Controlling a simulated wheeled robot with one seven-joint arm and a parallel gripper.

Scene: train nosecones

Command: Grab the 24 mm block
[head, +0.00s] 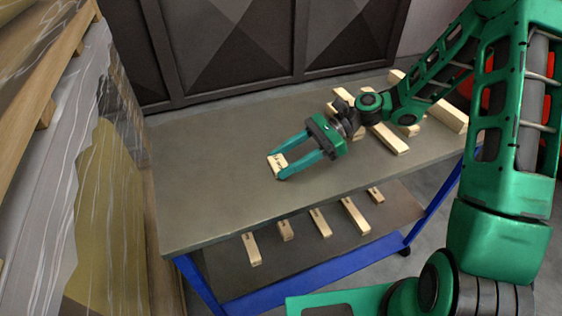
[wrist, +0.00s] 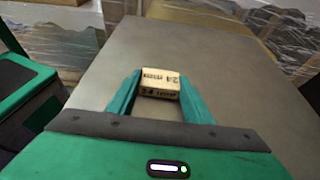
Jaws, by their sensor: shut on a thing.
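The 24 mm block (wrist: 160,82) is a small pale wooden block with "24 mm" in dark print on its faces. In the head view the block (head: 277,164) is over the left-middle of the table top. My gripper (head: 278,166) is shut on it, with one teal finger on each side. In the wrist view my gripper (wrist: 160,88) has the block between its fingertips. I cannot tell whether the block touches the table or hangs just above it.
The grey table top (head: 210,190) is clear around the block. Several wooden blocks (head: 390,138) lie at the right, behind and under my arm. More blocks (head: 320,222) lie on the lower shelf (head: 285,262). A wrapped stack (head: 110,190) stands left and a dark panelled wall (head: 240,45) behind.

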